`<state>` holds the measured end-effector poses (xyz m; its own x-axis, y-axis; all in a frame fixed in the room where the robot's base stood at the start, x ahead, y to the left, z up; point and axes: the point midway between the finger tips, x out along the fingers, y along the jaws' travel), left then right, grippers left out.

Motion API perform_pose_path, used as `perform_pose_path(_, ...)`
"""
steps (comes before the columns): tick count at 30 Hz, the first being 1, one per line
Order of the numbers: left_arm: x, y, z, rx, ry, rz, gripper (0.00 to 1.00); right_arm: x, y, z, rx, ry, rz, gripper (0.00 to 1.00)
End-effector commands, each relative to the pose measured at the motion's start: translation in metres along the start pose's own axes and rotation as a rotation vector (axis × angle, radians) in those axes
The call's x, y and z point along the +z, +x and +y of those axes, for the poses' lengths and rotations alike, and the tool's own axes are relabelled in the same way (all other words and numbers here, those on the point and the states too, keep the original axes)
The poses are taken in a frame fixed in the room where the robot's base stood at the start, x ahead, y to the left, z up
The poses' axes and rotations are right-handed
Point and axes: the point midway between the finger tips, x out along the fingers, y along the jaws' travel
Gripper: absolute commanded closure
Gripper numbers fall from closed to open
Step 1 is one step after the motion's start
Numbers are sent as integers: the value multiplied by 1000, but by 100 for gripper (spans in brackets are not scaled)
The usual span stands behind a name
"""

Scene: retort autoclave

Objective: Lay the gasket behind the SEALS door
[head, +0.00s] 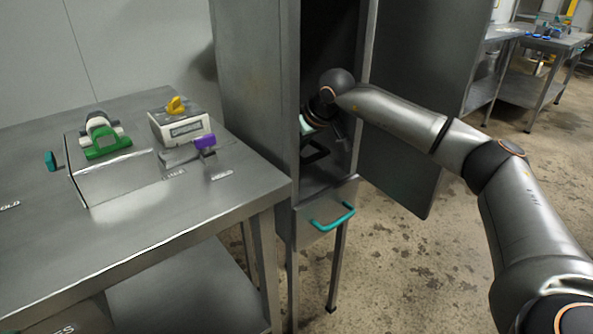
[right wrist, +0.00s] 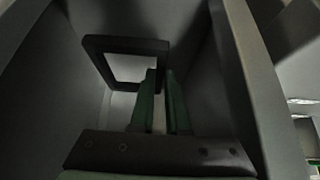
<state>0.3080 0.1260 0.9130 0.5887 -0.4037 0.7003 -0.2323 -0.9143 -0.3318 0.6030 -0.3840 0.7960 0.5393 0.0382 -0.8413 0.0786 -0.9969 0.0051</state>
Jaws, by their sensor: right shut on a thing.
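The gasket, a black square frame (right wrist: 127,43), shows in the right wrist view. The green fingers of my right gripper (right wrist: 161,100) are shut on its right side. In the head view my right arm reaches through the open front of a tall steel cabinet (head: 249,80), and the dark gasket (head: 319,156) shows below the wrist, inside the cabinet. The cabinet door (head: 418,120) stands wide open to the right; I see no lettering on it. Whether the gasket touches the cabinet floor I cannot tell. My left gripper is not in view.
A teal handle (head: 333,217) sits on the panel below the opening. The steel table (head: 130,235) at left holds a grey block with a green clamp (head: 106,146), a box with a yellow knob (head: 181,128) and a purple-handled part (head: 204,143). Cabinet walls stand close around my right gripper.

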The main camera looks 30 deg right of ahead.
Motion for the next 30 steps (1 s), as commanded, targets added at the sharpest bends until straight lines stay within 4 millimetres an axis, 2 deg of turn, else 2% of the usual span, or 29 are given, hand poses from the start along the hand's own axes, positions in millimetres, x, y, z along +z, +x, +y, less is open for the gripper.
perform_pose_path(1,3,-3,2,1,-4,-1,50,6,7,1,1,0,-1,100)
perform_pose_path(7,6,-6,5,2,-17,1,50,14,19,1,1,0,-2,100)
perform_pose_path(13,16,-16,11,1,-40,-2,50,33,48,1,1,1,-3,100)
perform_pose_path(15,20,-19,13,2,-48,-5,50,32,54,0,1,1,0,100)
perform_pose_path(26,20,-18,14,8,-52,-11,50,32,55,1,1,2,-1,100)
perform_pose_path(27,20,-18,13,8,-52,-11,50,32,55,1,0,2,-1,84)
perform_pose_path(30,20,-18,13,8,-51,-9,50,32,55,1,1,2,-1,73)
